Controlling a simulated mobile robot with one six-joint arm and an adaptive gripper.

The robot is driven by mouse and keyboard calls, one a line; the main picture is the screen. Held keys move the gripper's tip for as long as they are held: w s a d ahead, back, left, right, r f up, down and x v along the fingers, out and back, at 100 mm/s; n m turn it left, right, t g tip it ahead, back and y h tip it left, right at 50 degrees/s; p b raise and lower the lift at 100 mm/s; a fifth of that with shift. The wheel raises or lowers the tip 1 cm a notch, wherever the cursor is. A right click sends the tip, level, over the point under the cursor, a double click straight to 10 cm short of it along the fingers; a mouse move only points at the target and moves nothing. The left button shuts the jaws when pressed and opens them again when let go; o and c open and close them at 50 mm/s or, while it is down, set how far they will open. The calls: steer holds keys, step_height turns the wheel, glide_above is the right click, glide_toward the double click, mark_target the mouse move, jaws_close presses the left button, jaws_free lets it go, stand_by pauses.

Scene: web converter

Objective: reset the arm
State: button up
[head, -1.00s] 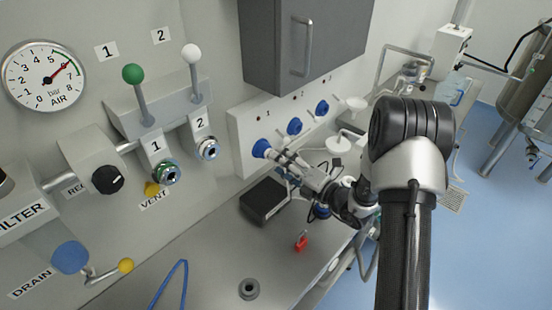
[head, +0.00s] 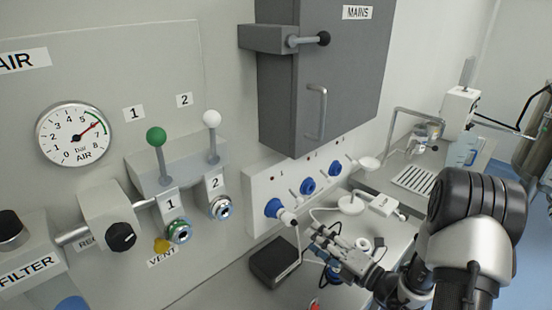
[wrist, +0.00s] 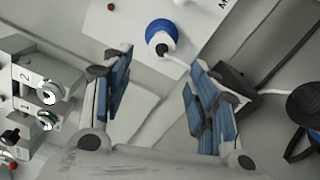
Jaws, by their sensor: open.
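My gripper (head: 316,238) is open and empty, just right of and below a blue socket (head: 273,208) on the white wall panel. A white plug (head: 287,217) sits in that socket. In the wrist view the two blue-padded fingers of my gripper (wrist: 158,80) stand wide apart. The blue socket (wrist: 160,30) and white plug (wrist: 161,46) show beyond them, with a white cable leading off to the right. Nothing is between the fingers. My arm reaches in from the lower right of the head view.
A black box (head: 276,262) stands on the bench below the panel. A grey MAINS cabinet (head: 320,75) hangs above. Air valves with a green-knobbed lever (head: 157,136) and a white-knobbed lever (head: 212,120) are at left. A white round item (head: 350,205) lies behind my gripper.

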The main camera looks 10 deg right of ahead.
steer(key=s+a+r+n+g+y, duration=0.4)
steer(key=s+a+r+n+g, duration=0.4)
steer(key=a+n, duration=0.45)
steer(key=s+a+r+n+g+h, duration=0.1)
steer(key=s+a+n+g+h, duration=0.15)
steer(key=s+n, duration=0.3)
steer(key=s+a+r+n+g+h, duration=0.1)
steer(key=s+a+n+g, duration=0.15)
steer(key=s+n, duration=0.3)
steer(key=s+d+n+g+h, duration=0.1)
steer(key=s+d+n+h, duration=0.35)
steer(key=s+n, duration=0.45)
steer(key=s+d+r+n+t+h, duration=0.1)
steer(key=d+r+n+t+h, duration=0.2)
steer(key=d+n+h, duration=0.3)
steer(key=d+n+t+b, duration=0.1)
steer(key=d+n, duration=0.1)
steer(key=n, duration=0.3)
steer(key=shift+h, duration=0.4)
steer(key=shift+c, duration=0.4)
